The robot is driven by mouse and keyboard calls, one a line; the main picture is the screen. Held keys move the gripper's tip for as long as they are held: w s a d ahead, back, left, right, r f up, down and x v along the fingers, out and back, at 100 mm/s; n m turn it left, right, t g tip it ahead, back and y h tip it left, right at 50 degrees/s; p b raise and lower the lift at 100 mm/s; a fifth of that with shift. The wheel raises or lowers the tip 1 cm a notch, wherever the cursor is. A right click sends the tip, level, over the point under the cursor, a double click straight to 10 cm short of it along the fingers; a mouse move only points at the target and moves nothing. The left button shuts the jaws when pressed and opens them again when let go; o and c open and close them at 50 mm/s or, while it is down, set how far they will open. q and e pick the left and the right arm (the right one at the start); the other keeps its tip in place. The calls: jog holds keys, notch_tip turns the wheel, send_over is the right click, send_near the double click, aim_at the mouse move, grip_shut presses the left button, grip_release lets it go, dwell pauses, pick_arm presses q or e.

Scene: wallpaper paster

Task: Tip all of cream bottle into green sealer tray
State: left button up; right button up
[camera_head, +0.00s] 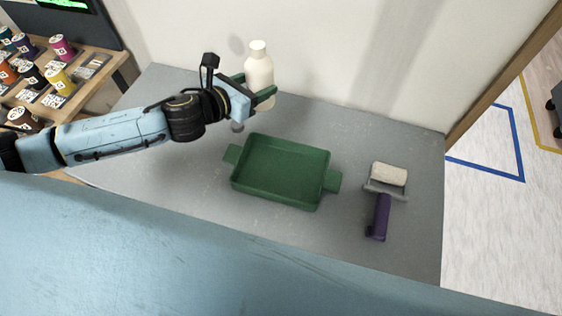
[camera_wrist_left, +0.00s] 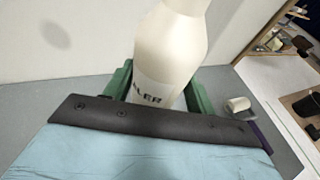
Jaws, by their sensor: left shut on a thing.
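The cream bottle (camera_head: 258,68) stands upright near the wall, behind the green sealer tray. My left gripper (camera_head: 262,94) is shut on it, with a green finger on each side of its body. In the left wrist view the bottle (camera_wrist_left: 170,55) fills the middle, with part of a dark label visible low on it. Whether its base touches the table cannot be told. The green sealer tray (camera_head: 326,187) lies flat on the table in front of the bottle, and its inside looks empty. My right gripper is not in view.
A paint roller (camera_head: 380,215) with a purple handle lies right of the tray on the grey table (camera_head: 410,150). The wall (camera_head: 360,60) is close behind the bottle. A wooden shelf (camera_head: 100,75) with colored spools stands at the left.

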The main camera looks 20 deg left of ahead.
pick_arm(q)
jog(key=f+m+h, duration=0.1)
jog(key=f+g+h, duration=0.1)
jog(key=f, duration=0.1)
jog(key=f+m, duration=0.1)
jog(key=f, duration=0.1)
jog(key=shift+s+a+f+m+g+h+p, duration=0.1)
jog(key=shift+s+a+m+g+h+p, duration=0.1)
jog(key=shift+s+m+g+h+p, duration=0.15)
jog(key=f, duration=0.1)
jog(key=s+a+f+m+g+h, duration=0.1)
jog(key=f, duration=0.1)
jog(key=s+f+m+h, duration=0.1)
jog(key=f, duration=0.1)
jog(key=shift+a+g, duration=0.3)
jog(key=shift+g, duration=0.05)
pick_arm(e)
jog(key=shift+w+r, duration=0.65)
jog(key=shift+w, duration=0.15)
pick_arm(q)
jog(key=shift+s+d+p, duration=0.1)
jog(key=shift+p, duration=0.25)
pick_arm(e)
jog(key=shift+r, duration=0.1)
